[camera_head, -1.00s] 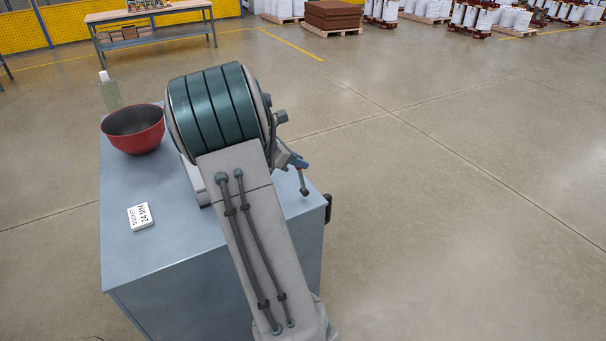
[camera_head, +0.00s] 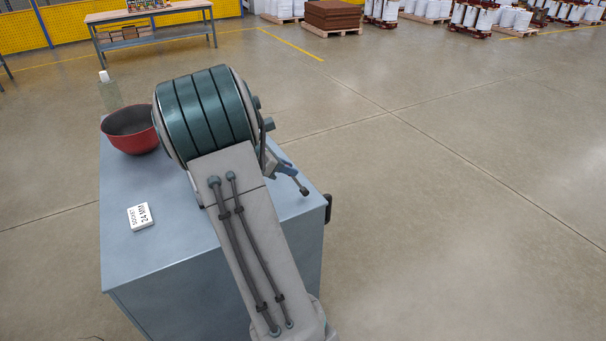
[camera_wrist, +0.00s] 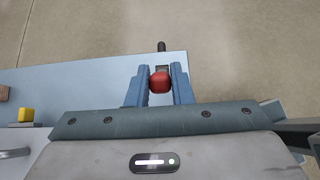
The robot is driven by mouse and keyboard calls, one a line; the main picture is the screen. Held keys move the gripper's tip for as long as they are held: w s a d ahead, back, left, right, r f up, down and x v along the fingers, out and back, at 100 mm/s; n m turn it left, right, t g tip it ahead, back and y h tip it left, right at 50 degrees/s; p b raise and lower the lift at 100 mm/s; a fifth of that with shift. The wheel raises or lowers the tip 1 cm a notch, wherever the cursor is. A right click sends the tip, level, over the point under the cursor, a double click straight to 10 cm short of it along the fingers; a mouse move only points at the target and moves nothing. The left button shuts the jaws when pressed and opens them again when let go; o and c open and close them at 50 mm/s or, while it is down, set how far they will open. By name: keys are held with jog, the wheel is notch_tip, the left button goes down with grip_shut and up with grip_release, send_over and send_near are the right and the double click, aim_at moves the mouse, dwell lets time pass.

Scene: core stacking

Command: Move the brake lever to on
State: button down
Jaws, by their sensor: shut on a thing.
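The brake lever's red knob (camera_wrist: 160,82) shows in the wrist view. My gripper (camera_wrist: 160,80) is shut on it, with one blue finger on each side. The rest of the lever is hidden or cannot be made out. In the head view my arm covers most of the gripper area. A blue-grey part with a dark-tipped rod (camera_head: 296,182) shows right of the arm, over the bench's right side. I cannot tell whether it belongs to my gripper or the lever.
The blue-grey bench (camera_head: 165,245) holds a red bowl (camera_head: 130,138), a clear bottle (camera_head: 110,92) and a white "socket 24 mm" label block (camera_head: 140,216). The wrist view shows a yellow block (camera_wrist: 26,115) at left. A black handle (camera_head: 328,207) sits on the bench's right side. Open floor lies right.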

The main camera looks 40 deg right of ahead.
jog(key=shift+a+f, duration=0.1)
jog(key=shift+a, duration=0.05)
jog(key=shift+w+a+f+b, duration=0.2)
jog(key=shift+a+f, duration=0.3)
jog(key=shift+a, duration=0.2)
jog(key=shift+w+a+f+b, duration=0.1)
jog(key=shift+w+a+f, duration=0.05)
jog(key=shift+a+f, duration=0.4)
jog(key=shift+a+r, duration=0.1)
jog(key=shift+w+a+f+b, duration=0.15)
jog(key=shift+a+f+b, duration=0.15)
jog(key=shift+a+f, duration=0.35)
jog(key=shift+w+a+f+b, duration=0.15)
jog(key=shift+a+f+b, duration=0.25)
jog(key=shift+f, duration=0.3)
jog(key=shift+w+a+f+b, duration=0.1)
jog(key=shift+a+f+b, duration=0.25)
jog(key=shift+f, duration=0.45)
jog(key=shift+w+a+f+b, duration=0.1)
jog(key=shift+a+f+b, duration=0.25)
jog(key=shift+f, duration=0.55)
